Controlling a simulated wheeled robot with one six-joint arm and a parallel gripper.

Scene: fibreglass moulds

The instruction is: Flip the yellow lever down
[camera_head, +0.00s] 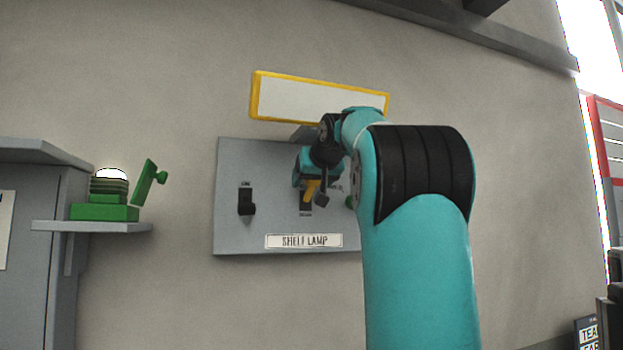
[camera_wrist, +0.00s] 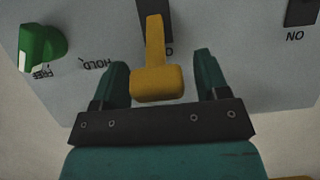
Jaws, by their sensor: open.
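The yellow lever (camera_head: 309,189) sticks out of a dark slot on the grey wall panel (camera_head: 230,165), above a label reading SHELF LAMP. In the wrist view the lever (camera_wrist: 151,82) has a thick block-like end and a thin stem. My gripper (camera_wrist: 161,64) is open, with one dark green finger on each side of the lever and visible gaps between. In the head view my gripper (camera_head: 316,193) is at the lever, partly hidden by my arm. I cannot tell the lever's exact tilt.
A black switch (camera_head: 246,201) is left of the lever. A green knob (camera_wrist: 42,46) sits on the panel's other side, mostly hidden in the head view. A yellow-framed white sign (camera_head: 285,98) is above. A shelf (camera_head: 95,227) at left holds a green lamp (camera_head: 105,212).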

